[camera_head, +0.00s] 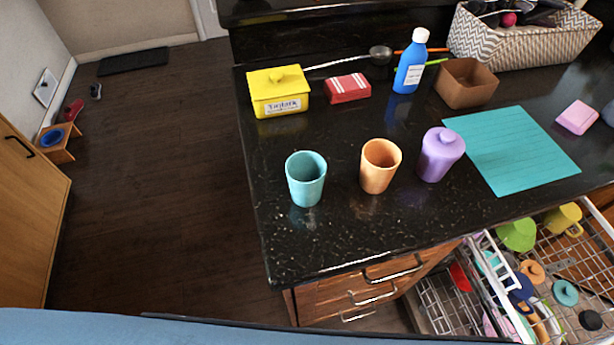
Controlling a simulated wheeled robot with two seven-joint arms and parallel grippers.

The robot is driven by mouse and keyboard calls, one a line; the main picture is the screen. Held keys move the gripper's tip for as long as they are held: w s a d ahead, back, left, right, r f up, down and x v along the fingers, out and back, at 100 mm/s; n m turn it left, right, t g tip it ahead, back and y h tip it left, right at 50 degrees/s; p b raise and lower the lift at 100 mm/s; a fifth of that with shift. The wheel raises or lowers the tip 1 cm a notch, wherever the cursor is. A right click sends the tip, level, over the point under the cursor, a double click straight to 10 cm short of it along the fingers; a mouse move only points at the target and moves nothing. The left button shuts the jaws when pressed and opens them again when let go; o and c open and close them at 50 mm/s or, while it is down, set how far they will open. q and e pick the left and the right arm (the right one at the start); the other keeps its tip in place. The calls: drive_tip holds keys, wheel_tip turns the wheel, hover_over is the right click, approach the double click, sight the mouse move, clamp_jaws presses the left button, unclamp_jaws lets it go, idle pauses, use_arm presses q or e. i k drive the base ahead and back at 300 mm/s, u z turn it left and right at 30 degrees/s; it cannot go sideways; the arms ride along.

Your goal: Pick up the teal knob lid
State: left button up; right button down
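The teal knob lid (565,292) is a small round lid with a knob on top. It lies in the pulled-out dishwasher rack at the lower right, knob side facing up. An orange knob lid (532,271) lies to its upper left, and a dark round lid (590,320) lies to its lower right. On the black counter stand an open teal cup (306,178), an open orange cup (380,165) and a purple canister (440,154) with its purple lid on. Neither of my grippers is in view.
The rack (480,243) also holds a green cup (517,235), a yellow mug (563,218) and several utensils. A teal mat (512,148) lies bare on the counter. A yellow box (278,92), blue bottle (411,62), brown bowl (467,83) and basket (520,42) stand behind.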

sight(564, 293)
drive_tip(key=z, duration=0.35)
drive_tip(key=k, duration=1)
drive_tip(key=z, duration=1.1)
drive_tip(key=i, duration=0.75)
drive_tip(key=u, duration=1.45)
drive_tip(key=k, duration=0.55)
drive_tip(key=z, duration=0.85)
